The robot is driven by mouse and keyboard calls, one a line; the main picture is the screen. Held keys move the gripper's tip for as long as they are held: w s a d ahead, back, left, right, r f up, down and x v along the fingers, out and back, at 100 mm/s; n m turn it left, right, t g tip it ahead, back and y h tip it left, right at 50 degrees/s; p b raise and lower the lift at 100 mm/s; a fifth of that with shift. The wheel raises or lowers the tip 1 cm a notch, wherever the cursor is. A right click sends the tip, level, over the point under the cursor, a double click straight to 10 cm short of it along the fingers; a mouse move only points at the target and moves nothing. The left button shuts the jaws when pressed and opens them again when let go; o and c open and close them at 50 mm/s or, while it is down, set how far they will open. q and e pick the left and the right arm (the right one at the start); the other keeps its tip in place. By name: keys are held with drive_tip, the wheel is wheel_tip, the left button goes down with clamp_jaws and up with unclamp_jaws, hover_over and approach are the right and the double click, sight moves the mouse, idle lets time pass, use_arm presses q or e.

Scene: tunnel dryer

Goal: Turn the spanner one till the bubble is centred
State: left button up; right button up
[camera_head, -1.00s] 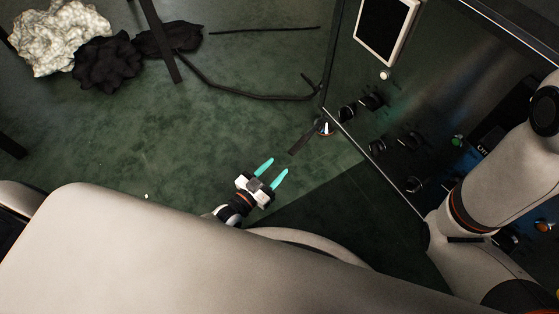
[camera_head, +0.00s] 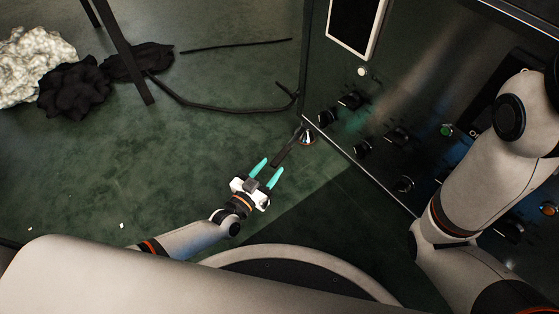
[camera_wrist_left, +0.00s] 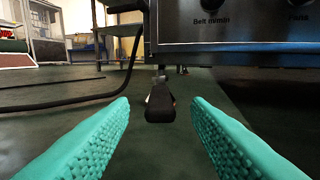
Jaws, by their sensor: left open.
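The spanner (camera_head: 288,148) shows as a dark bar at the machine's near lower corner, by a small round foot (camera_head: 307,139). In the left wrist view the dark handle end (camera_wrist_left: 160,103) faces me, centred between the fingers. My left gripper (camera_head: 273,165) has turquoise fingers and is open. Its fingertips are close to the handle's near end; I cannot tell whether the end is between them. The left wrist view also shows the open fingers (camera_wrist_left: 160,118), with no visible contact. My right arm comes in at the right; its gripper is out of view. I cannot make out a bubble.
The machine's panel (camera_head: 380,125) with knobs and a screen (camera_head: 354,25) stands at the right, overhanging the spanner. A dark hose (camera_head: 215,95) lies on the green floor beyond. Black and white heaps (camera_head: 75,88) lie at the upper left. Floor around my left gripper is clear.

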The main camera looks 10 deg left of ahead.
sight(289, 146)
use_arm(q)
drive_tip(key=b+x, duration=0.2)
drive_tip(key=x, duration=0.2)
drive_tip(key=shift+w+d+f, duration=0.1)
drive_tip(key=shift+w+f, duration=0.1)
drive_tip(key=shift+w, duration=0.05)
drive_tip(key=shift+w+d+r, duration=0.15)
drive_tip(key=shift+w+d, duration=0.1)
drive_tip(key=shift+w, duration=0.4)
drive_tip(key=shift+c, duration=0.5)
clamp_jaws()
